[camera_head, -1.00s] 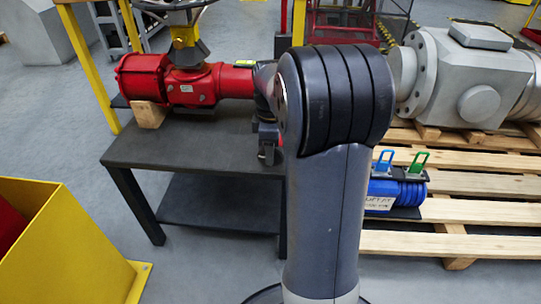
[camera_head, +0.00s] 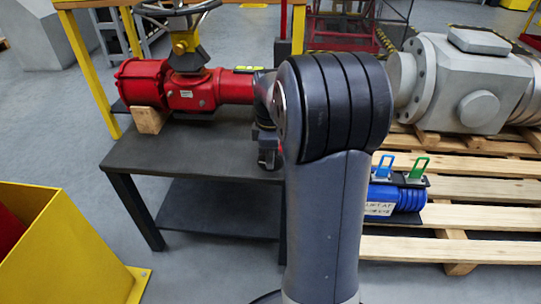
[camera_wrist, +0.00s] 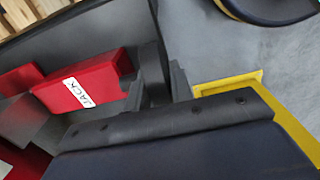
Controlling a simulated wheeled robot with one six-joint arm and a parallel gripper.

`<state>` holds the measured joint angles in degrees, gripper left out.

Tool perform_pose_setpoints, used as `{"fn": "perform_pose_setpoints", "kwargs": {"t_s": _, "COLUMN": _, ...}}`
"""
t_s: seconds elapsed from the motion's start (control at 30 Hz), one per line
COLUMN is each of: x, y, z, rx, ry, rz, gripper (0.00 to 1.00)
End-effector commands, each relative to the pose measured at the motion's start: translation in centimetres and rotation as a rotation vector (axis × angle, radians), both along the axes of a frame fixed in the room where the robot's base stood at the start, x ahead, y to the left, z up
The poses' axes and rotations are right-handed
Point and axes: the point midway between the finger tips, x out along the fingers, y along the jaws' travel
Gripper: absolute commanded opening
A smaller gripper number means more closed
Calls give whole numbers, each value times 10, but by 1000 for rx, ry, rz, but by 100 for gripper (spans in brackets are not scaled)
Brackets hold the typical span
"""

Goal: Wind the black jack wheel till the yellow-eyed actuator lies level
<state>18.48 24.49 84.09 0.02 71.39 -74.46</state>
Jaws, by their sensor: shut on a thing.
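The red actuator (camera_head: 190,92) lies on the dark table (camera_head: 190,150), its left end over a wooden block. Yellow eyes (camera_head: 248,69) show on top at its right end. It looks close to level; I cannot tell any small tilt. A red jack (camera_wrist: 85,83) with a white JACK label shows in the wrist view. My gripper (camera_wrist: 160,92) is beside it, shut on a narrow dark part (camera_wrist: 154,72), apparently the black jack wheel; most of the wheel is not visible. In the head view my arm hides most of my gripper.
A yellow frame post (camera_head: 98,75) stands at the table's left. A yellow bin (camera_head: 95,240) is at front left. A grey valve body (camera_head: 485,85) and a blue unit (camera_head: 400,196) rest on wooden pallets (camera_head: 460,218) at right. Floor between bin and table is clear.

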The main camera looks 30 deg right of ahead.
Motion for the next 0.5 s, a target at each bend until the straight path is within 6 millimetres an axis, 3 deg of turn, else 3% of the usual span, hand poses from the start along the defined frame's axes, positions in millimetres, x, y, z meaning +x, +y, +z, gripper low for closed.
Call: {"fn": "perform_pose_setpoints", "kwargs": {"t_s": 0.5, "x": -4, "y": -6, "z": -3, "rx": 271, "ry": -176, "rz": -6, "gripper": 0}}
